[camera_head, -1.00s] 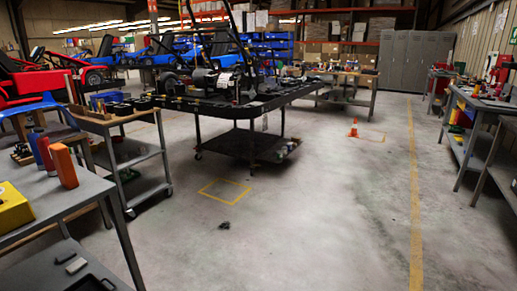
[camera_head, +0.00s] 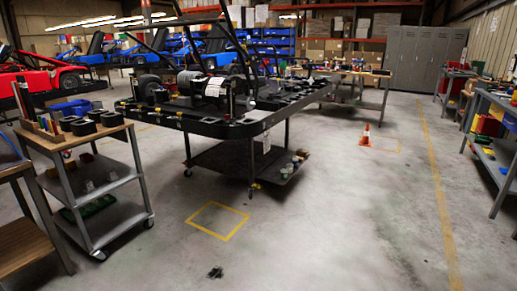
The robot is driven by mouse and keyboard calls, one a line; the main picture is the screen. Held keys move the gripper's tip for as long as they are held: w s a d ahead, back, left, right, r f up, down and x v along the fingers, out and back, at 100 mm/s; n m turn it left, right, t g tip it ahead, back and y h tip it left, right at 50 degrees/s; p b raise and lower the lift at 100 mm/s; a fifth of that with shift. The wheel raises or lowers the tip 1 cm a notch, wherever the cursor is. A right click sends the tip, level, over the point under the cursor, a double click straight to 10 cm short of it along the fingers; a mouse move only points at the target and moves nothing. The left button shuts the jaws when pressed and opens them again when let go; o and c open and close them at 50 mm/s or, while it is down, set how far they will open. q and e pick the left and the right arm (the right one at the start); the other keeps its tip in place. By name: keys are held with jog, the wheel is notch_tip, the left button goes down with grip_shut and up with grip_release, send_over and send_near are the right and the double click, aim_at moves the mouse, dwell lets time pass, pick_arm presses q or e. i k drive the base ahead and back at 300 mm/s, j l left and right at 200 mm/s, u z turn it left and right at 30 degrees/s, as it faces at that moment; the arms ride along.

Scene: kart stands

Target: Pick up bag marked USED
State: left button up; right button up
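I see no bag that I can read as marked USED in the head view. A small dark item (camera_head: 215,272) lies on the floor in front of the yellow floor square (camera_head: 217,221); I cannot tell what it is. Neither of my grippers is in view.
A kart stand (camera_head: 225,128) with a kart frame and parts stands ahead. A wheeled cart (camera_head: 118,183) is at the left, beside a wood-topped table (camera_head: 20,245). An orange cone (camera_head: 365,136) stands further back. Benches (camera_head: 502,108) line the right.

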aim_at(267, 135)
jog(key=i, duration=3.3)
